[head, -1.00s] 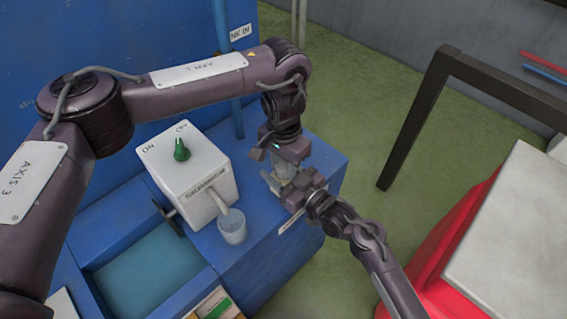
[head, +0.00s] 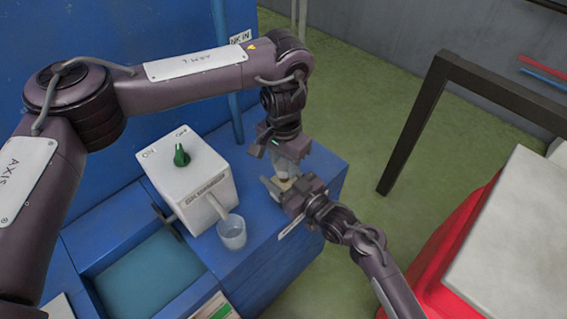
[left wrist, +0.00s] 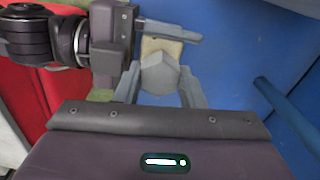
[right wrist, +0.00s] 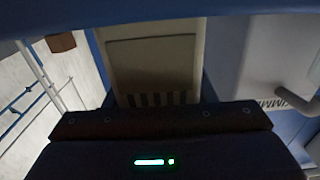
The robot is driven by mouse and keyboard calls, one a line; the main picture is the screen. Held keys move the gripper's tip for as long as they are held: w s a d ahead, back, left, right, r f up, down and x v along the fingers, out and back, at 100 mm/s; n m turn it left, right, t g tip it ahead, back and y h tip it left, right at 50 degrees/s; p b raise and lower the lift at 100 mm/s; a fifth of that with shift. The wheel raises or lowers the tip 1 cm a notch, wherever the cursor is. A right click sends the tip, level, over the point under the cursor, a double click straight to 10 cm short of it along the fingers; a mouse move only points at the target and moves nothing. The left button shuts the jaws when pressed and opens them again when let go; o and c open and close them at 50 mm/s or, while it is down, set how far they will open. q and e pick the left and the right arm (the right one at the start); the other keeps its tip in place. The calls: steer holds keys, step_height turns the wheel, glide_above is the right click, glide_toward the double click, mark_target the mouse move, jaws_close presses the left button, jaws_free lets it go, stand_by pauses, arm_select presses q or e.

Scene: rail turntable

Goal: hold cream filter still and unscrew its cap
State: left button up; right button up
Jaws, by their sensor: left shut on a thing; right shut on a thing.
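The cream filter (head: 283,184) is at the right end of the blue bench top. Its ribbed cream side fills the middle of the right wrist view (right wrist: 150,62). My right gripper (head: 285,187) comes from the lower right and is shut on the filter's body. The grey six-sided cap (left wrist: 160,75) is between the fingers of my left gripper (left wrist: 158,88), which is shut on it. In the head view the left gripper (head: 283,158) points down over the filter. I cannot tell whether cap and filter still touch; the fingers hide much of both.
A white box (head: 190,180) with a green knob (head: 181,155) and a spout stands left of the grippers. A small clear cup (head: 232,232) is under the spout. A blue basin (head: 150,275) lies further left. A dark frame (head: 415,130) stands to the right.

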arm_select(q)
steer(key=shift+r, duration=0.3)
steer(key=shift+r, duration=2.4)
arm_select(e)
steer(key=o, duration=1.5)
steer(key=shift+c, duration=0.2)
steer(key=v, duration=1.2)
